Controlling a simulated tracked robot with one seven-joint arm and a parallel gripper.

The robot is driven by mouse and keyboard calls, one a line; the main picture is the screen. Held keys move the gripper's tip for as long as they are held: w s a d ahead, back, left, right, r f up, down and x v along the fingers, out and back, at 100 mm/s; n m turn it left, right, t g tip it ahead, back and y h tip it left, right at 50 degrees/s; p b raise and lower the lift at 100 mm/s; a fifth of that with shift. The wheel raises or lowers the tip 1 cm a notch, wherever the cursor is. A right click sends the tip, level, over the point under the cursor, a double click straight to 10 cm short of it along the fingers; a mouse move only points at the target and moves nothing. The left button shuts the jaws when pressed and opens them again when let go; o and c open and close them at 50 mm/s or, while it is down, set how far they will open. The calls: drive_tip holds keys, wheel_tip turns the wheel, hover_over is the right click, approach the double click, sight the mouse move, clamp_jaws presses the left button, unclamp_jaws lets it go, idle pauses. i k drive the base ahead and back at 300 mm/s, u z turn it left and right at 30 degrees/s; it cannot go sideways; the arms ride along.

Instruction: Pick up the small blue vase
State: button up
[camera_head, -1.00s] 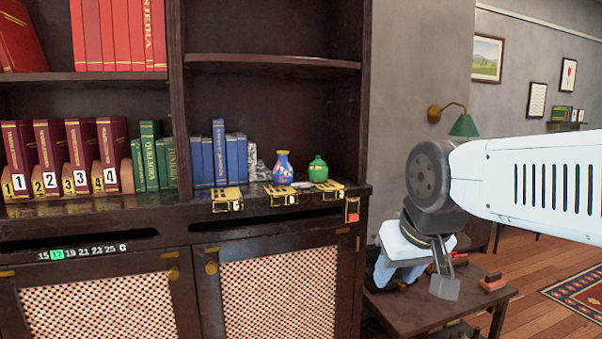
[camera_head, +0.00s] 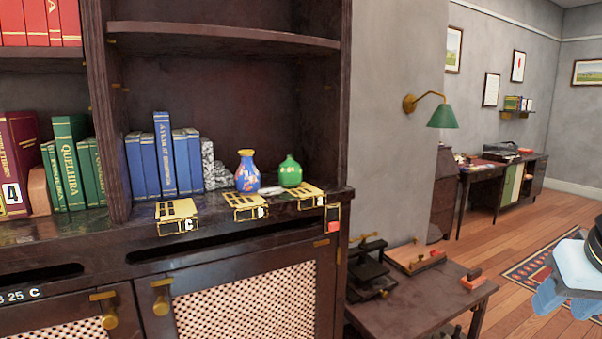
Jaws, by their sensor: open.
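The small blue vase (camera_head: 248,177) has a yellow rim and red and yellow patches. It stands upright on the cabinet ledge, right of the blue books and a grey stone-like piece. A round green vase (camera_head: 290,173) stands close to its right. My gripper (camera_head: 565,303) is at the far right edge, partly cut off, with blue fingers. It is open and far to the right of the blue vase, with no object visible between its fingers.
Brass holders (camera_head: 243,205) line the ledge's front edge before the vases. A shelf board (camera_head: 220,37) spans above, and the cabinet's side wall (camera_head: 345,100) stands right of the vases. A low table (camera_head: 430,300) holds dark apparatus. A green lamp (camera_head: 443,115) juts from the wall.

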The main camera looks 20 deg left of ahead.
sight(247, 177)
drive_tip(key=u, duration=0.55)
drive_tip(key=i, duration=0.15)
drive_tip(key=z, duration=2.25)
drive_tip(key=k, duration=2.45)
drive_tip(key=u, duration=0.9)
drive_tip(key=i, duration=1)
